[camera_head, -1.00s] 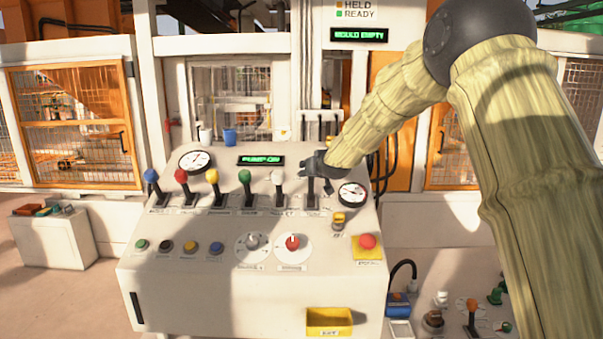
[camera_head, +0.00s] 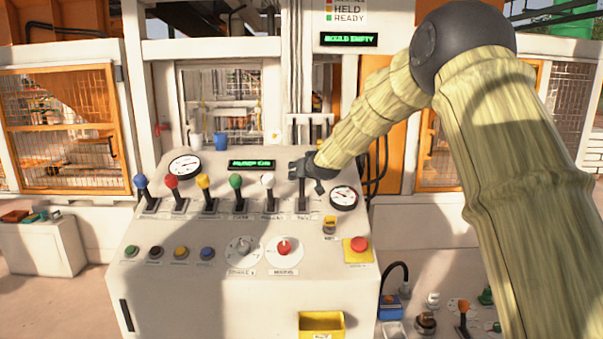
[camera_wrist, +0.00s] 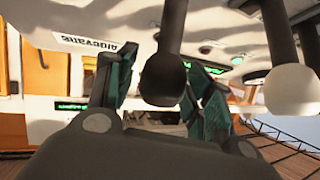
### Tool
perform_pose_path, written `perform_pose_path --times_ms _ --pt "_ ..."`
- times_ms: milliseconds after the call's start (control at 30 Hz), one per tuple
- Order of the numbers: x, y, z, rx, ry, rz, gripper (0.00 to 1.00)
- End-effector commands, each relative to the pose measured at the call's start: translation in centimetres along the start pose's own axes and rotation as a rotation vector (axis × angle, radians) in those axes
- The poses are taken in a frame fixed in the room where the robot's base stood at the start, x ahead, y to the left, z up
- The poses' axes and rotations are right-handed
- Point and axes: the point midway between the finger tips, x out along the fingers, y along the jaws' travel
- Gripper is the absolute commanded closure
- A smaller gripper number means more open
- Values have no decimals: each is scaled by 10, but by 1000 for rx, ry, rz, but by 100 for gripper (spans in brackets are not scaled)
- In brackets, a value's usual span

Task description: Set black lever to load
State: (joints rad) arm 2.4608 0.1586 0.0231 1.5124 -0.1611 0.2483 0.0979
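The black lever (camera_head: 302,192) is the rightmost in the lever row on the sloped panel. Its shaft stands roughly upright in the head view, and its top is hidden by my gripper (camera_head: 299,171). In the wrist view its round black knob (camera_wrist: 163,80) shows between my two teal fingers, partly overlapping the right one. The fingers stand apart, with a visible gap on the left of the knob. I cannot tell whether the right finger touches it. The lever's position label is too small to read.
The white lever (camera_head: 268,186) is the close left neighbour; its knob also shows in the wrist view (camera_wrist: 292,92). Green, yellow, red and blue levers stand further left. A gauge (camera_head: 344,197) sits right of the black lever. A display (camera_head: 349,39) reads MOULD EMPTY.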

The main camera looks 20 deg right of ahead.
Motion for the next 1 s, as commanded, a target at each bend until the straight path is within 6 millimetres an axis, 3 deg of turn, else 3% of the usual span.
perform_pose_path --times_ms 467,1000 --pt "-8 0 3 0 -5 -1 43" --pt "-85 0 1 1 -3 -1 43"
